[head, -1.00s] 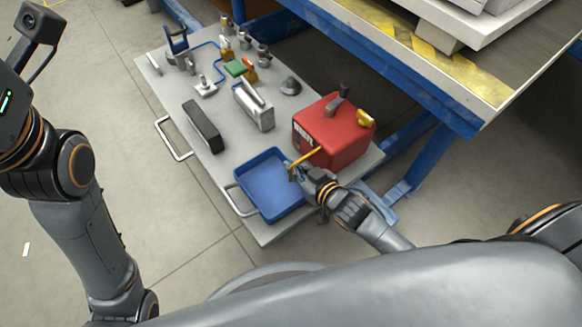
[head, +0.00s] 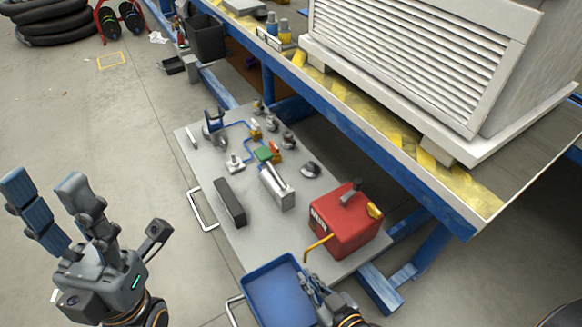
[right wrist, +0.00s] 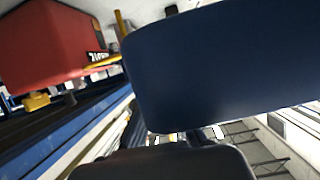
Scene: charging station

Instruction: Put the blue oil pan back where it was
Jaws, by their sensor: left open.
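The blue oil pan (head: 272,290) is a shallow rectangular tray at the near end of the grey cart (head: 240,220), cut off by the lower edge of the head view. My right gripper (head: 312,284) is at the pan's right rim, below the red can's yellow spout. Whether its fingers grip the rim cannot be made out. My left gripper (head: 48,188) is raised at the left, open and empty, fingers pointing up, well away from the pan.
A red can (head: 342,222) stands close beyond the pan; it also shows in the right wrist view (right wrist: 55,42). A dark block (head: 229,202), a silver part (head: 277,188) and several small parts lie on the cart. A blue-framed workbench (head: 400,165) overhangs at right.

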